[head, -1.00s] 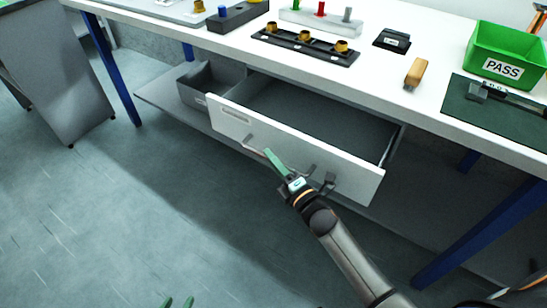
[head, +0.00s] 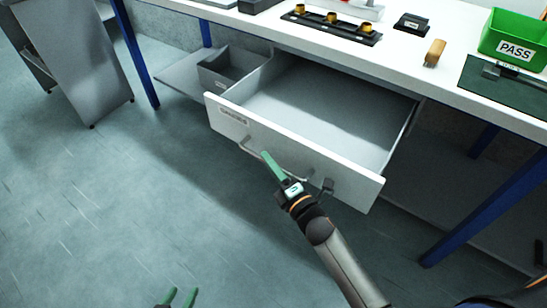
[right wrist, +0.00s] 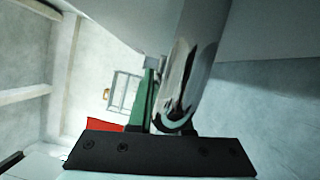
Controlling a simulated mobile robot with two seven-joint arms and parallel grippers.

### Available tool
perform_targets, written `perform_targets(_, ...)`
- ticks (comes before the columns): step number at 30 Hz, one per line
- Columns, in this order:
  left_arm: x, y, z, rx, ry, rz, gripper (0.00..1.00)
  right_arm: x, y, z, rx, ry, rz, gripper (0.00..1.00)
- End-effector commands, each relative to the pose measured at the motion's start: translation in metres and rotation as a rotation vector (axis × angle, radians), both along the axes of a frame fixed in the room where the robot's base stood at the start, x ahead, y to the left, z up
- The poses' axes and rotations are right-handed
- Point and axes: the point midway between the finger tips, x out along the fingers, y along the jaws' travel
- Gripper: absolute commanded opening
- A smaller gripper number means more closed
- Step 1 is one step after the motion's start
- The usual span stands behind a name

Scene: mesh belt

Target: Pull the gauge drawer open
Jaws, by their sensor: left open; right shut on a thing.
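The gauge drawer (head: 290,152) has a white front and a grey inside. It stands well out from under the white workbench, and the part of its inside that shows looks empty. My right gripper (head: 268,160) is at the drawer's handle (head: 250,147), shut on it. In the right wrist view the handle bar (right wrist: 188,65) shows close up beside a green finger (right wrist: 143,98). My left gripper (head: 179,297) is low at the bottom edge of the head view, with its green fingers apart and empty, away from the drawer.
A grey open box (head: 212,72) sits on the lower shelf. Blue legs (head: 490,215) flank the drawer.

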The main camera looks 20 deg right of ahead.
Motion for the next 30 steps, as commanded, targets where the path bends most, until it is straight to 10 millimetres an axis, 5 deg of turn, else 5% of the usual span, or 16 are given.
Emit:
perform_targets(19, 0.0006, -0.0006, 0.0016, -0.001, -0.003, 0.0, 0.5, -0.0069, 0.0079, -0.0007, -0.001, 0.001, 0.0, 0.0)
perform_targets(20, 0.0006, -0.0007, 0.0016, -0.001, -0.003, 0.0, 0.5, -0.0069, 0.0079, -0.0007, -0.001, 0.001, 0.0, 0.18)
perform_targets(21, 0.0007, -0.0007, 0.0016, -0.001, -0.003, 0.0, 0.5, -0.0069, 0.0079, -0.0007, -0.001, 0.001, 0.0, 0.23)
perform_targets(27, 0.0009, -0.0007, 0.0018, -0.002, -0.004, 0.0, 0.5, -0.0066, 0.0079, -0.0004, -0.001, 0.001, 0.0, 0.45)
perform_targets(30, 0.0012, -0.0007, 0.0019, -0.002, -0.004, 0.0, 0.5, -0.0065, 0.008, -0.0002, -0.001, 0.0, 0.0, 0.47)
